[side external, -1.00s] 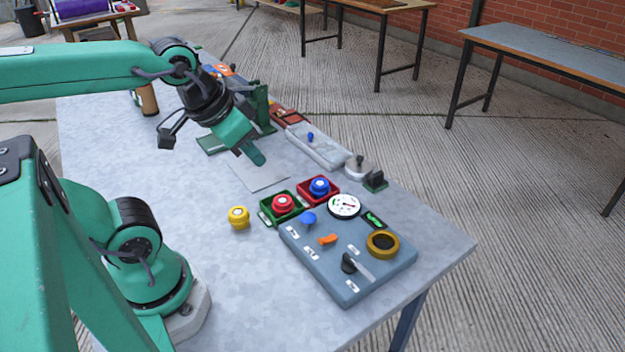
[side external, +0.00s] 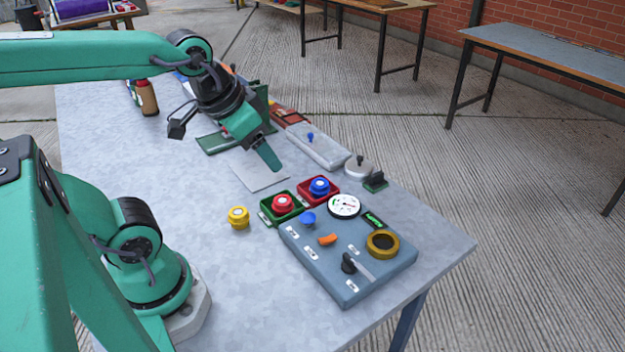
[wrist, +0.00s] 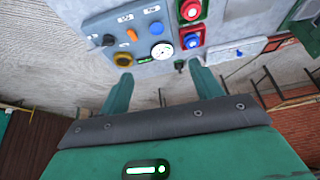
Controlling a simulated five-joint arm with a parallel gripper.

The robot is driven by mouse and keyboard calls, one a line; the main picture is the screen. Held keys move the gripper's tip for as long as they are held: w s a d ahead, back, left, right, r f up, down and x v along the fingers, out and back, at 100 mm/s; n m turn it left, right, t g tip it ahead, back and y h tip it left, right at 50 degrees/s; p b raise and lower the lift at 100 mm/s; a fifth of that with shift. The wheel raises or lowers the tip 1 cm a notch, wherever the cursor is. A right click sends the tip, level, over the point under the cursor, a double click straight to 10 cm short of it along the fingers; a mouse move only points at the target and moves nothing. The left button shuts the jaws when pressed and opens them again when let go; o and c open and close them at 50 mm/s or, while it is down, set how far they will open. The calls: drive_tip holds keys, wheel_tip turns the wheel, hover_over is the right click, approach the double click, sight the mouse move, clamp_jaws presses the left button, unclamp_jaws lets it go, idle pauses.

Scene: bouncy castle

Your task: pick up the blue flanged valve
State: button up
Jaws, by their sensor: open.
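The blue flanged valve (side external: 319,187) sits in a red square tray (side external: 333,198) behind the control panel. In the wrist view the blue valve (wrist: 191,40) shows above the fingers, in its red tray. My gripper (side external: 270,160) is above the table, to the left of and above the blue valve, and apart from it. In the wrist view my gripper (wrist: 160,85) has its two fingers spread wide with nothing between them. A red valve (side external: 282,203) sits in a green tray (side external: 268,213) beside the red tray. A yellow valve (side external: 238,217) stands on the bare tabletop.
A blue-grey control panel (side external: 330,272) with a gauge, knobs and a lever fills the front right of the table. A grey tray (side external: 322,148) and a round metal piece (side external: 358,167) lie behind the valves. A brown bottle (side external: 148,97) stands far left. The near left tabletop is clear.

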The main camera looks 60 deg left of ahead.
drive_tip(key=w+a+m+g, duration=0.1)
drive_tip(key=w+a+g, duration=0.1)
drive_tip(key=w, duration=0.4)
drive_tip(key=m+g, duration=0.3)
drive_tip(key=m, duration=0.1)
approach(321, 182)
drive_tip(key=shift+s+f, duration=0.2)
drive_tip(key=shift+w+f, duration=0.15)
drive_tip(key=shift+f, duration=3.95)
